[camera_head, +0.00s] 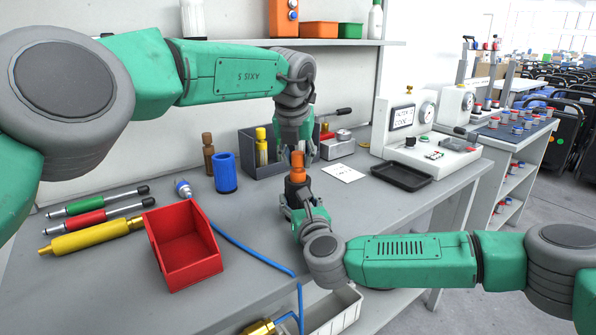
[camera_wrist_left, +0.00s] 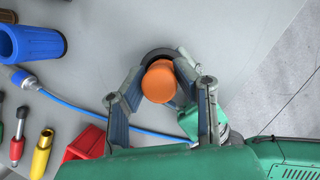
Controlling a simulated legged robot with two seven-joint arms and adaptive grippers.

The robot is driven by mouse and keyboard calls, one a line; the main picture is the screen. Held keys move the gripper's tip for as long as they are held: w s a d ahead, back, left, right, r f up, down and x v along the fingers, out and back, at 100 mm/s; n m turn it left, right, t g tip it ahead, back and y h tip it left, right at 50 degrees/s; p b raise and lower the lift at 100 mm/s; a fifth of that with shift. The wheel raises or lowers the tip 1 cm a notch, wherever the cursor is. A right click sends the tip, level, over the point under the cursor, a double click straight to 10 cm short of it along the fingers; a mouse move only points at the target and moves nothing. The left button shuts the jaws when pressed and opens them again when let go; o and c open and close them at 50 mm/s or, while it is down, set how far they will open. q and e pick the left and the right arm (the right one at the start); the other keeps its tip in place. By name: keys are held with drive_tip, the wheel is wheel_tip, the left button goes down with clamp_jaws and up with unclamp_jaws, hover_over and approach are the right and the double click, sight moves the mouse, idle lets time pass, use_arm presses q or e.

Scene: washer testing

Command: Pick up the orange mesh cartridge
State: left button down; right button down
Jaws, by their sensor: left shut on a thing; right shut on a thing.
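The orange mesh cartridge (camera_head: 298,162) stands upright over the bench in the head view, rising from a dark cylindrical body (camera_head: 296,187). My left gripper (camera_head: 297,148) reaches down from above and is shut on the orange cartridge. In the left wrist view the round orange end (camera_wrist_left: 159,82) lies between the left fingers, with a dark rim (camera_wrist_left: 160,52) behind it. My right gripper (camera_head: 301,207) comes from below right and is shut on the dark body. Its fingers hide much of the lower part of that body. Mesh detail is too small to see.
A red bin (camera_head: 184,247), a blue cup (camera_head: 225,172) and several hand tools (camera_head: 93,236) lie left on the bench. A blue hose (camera_head: 250,251) crosses the front. A grey box (camera_head: 262,160) stands behind; a black tray (camera_head: 401,177) and a tester (camera_head: 424,130) are right.

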use_arm(q)
wheel_tip(320, 180, up, 6)
drive_tip(key=shift+r, duration=0.1)
drive_tip(key=shift+w+d+r, duration=0.15)
drive_tip(key=shift+d+r, duration=0.05)
drive_tip(key=shift+r, duration=0.3)
drive_tip(key=shift+a+r, duration=0.1)
drive_tip(key=shift+r, duration=0.35)
use_arm(e)
drive_tip(key=c, duration=0.6)
unclamp_jaws()
drive_tip(key=shift+s, duration=0.1)
